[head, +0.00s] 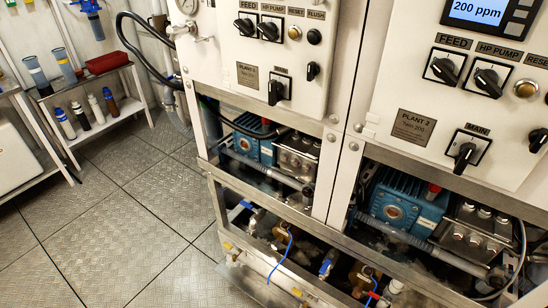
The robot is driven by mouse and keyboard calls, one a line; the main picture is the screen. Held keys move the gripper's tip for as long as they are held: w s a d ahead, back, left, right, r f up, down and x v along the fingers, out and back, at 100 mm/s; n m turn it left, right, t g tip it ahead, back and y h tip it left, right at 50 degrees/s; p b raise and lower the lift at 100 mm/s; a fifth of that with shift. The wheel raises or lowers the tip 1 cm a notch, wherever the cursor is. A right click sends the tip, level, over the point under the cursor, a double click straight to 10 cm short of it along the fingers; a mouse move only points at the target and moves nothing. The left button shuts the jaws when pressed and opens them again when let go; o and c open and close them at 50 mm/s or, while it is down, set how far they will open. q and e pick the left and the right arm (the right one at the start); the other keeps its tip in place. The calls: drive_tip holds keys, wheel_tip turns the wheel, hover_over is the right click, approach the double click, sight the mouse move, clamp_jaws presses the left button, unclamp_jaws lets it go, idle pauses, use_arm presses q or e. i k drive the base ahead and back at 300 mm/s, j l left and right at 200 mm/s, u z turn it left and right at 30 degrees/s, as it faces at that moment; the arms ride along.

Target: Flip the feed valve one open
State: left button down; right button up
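Two blue-handled valves sit low in the frame under the panels. One blue handle (246,205) is under the left plant, beside a brass valve body (282,229) with a blue cable. Another blue handle (325,268) is further right, near a second brass body (362,274). No readable label shows which is feed valve one, and I cannot tell how far either handle is turned. The left panel also has a FEED knob (245,26). Neither of my grippers is in view.
Blue pumps (252,140) and (405,203) sit behind the metal frame (265,185). The right panel, marked PLANT 2 (413,128), has more knobs and a display (478,12). A shelf (108,121) with bottles stands at left. The tiled floor (120,210) between is clear.

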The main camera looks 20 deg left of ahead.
sight(243, 203)
drive_tip(key=i+j, duration=0.15)
drive_tip(key=j, duration=0.25)
drive_tip(key=i+j, duration=0.15)
drive_tip(key=j, duration=0.2)
drive_tip(key=i+j+z, duration=0.1)
drive_tip(key=j, duration=0.3)
drive_tip(key=i+j, duration=0.15)
drive_tip(key=j, duration=0.25)
drive_tip(key=i+j, duration=0.15)
drive_tip(key=j, duration=0.25)
drive_tip(key=i+j+z, duration=0.15)
drive_tip(key=j+z, duration=0.2)
drive_tip(key=j, duration=0.2)
drive_tip(key=i+j+z, duration=0.1)
drive_tip(key=j+z, duration=0.3)
drive_tip(key=j, duration=0.15)
drive_tip(key=j+z, duration=0.35)
drive_tip(key=j, duration=0.2)
